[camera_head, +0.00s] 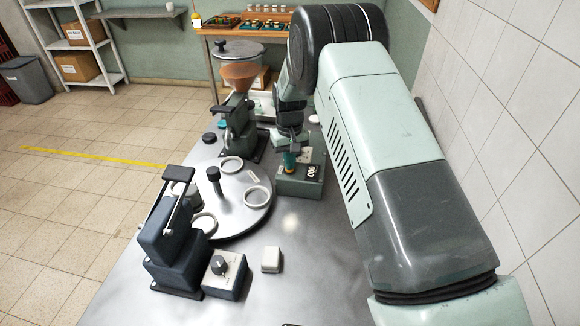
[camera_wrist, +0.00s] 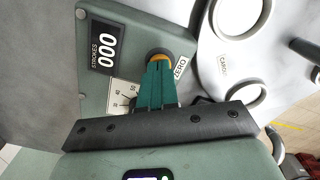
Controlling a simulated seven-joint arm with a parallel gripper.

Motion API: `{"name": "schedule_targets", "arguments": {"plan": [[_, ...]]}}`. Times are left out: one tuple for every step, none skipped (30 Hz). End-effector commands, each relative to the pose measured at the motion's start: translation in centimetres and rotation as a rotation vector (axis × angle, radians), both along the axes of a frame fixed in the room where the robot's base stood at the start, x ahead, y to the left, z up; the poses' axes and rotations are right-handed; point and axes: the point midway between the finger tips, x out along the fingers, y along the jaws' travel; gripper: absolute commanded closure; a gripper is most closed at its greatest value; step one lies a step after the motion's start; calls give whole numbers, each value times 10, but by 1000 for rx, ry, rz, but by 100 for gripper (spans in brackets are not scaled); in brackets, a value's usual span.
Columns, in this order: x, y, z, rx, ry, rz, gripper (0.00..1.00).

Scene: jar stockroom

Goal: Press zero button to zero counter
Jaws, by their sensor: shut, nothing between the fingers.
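The counter (camera_wrist: 100,15) is a green box on the metal table, and it also shows in the head view (camera_head: 300,188). Its stroke display (camera_wrist: 106,48) reads 000. The zero button (camera_wrist: 160,56) shows in the wrist view as an orange patch inside a dark round rim, beside the ZERO label (camera_wrist: 180,67). My gripper (camera_wrist: 157,66) is shut and empty. Its teal fingertips overlap the button and hide part of it. I cannot tell whether they touch it or whether it is pressed down. In the head view, my gripper (camera_head: 289,160) is over the counter's left part.
A round turntable (camera_head: 235,205) with white rings stands left of the counter. A dark press with a hopper (camera_head: 238,75) is behind it. A control box with a knob (camera_head: 224,272) and a small white block (camera_head: 271,259) are in front. A tiled wall (camera_head: 500,100) is at the right.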

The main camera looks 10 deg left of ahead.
Motion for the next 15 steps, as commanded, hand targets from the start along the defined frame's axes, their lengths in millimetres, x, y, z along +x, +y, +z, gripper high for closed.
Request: {"name": "schedule_targets", "arguments": {"plan": [[0,0,0,0,0,0,100],[0,0,0,0,0,0,100],[0,0,2,0,0,0,100],[0,0,3,0,0,0,100],[0,0,5,0,0,0,100],[0,0,8,0,0,0,100],[0,0,10,0,0,0,100],[0,0,13,1,-1,0,100],[0,0,17,1,-1,0,100],[0,0,19,1,-1,0,100],[0,0,21,1,-1,0,100],[0,0,24,1,-1,0,100],[0,0,27,1,-1,0,100],[0,0,29,1,-1,0,100],[0,0,33,1,-1,0,100]]}}
